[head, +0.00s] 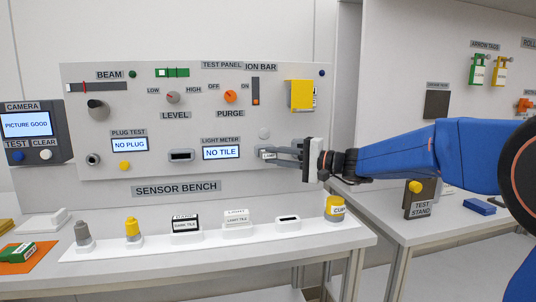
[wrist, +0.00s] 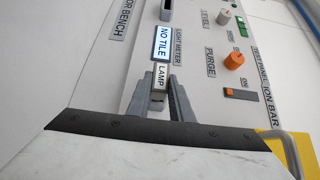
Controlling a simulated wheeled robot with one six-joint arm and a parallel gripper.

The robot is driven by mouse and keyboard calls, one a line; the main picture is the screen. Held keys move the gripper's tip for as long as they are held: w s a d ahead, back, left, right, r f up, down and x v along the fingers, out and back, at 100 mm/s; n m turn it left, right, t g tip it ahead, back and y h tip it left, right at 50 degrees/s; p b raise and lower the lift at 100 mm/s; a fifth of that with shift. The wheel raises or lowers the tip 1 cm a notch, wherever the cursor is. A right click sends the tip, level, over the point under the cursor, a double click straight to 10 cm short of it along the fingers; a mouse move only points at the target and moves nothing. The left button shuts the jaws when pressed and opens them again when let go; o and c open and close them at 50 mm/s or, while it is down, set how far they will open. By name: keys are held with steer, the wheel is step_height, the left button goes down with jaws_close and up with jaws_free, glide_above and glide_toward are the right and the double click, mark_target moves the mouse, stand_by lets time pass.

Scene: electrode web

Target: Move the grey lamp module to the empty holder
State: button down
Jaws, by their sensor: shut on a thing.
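My gripper (head: 284,153) is shut on the small grey lamp module (wrist: 157,96), in front of the panel's lower right. A white LAMP label (head: 268,155) shows at the fingertips, and also in the wrist view (wrist: 160,77). The fingers hide most of the module. I cannot tell whether it touches the panel. On the white rack (head: 150,246) below, a white holder with a bare dark slot (head: 288,223) stands empty, between the light tile and a yellow-topped jar. My gripper is above it, apart from it.
On the rack stand a grey bottle (head: 83,234), a yellow-capped bottle (head: 132,230), the dark tile (head: 185,223), the light tile (head: 236,219) and the yellow-topped jar (head: 335,209). The light meter (head: 220,152) reads NO TILE. A yellow box (head: 301,95) projects from the panel.

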steer(key=shift+s, duration=0.3)
steer(key=shift+s+d, duration=0.3)
steer(key=shift+s, duration=0.55)
steer(key=shift+s+d, duration=0.25)
steer(key=shift+s, duration=0.55)
steer(key=shift+a, duration=0.1)
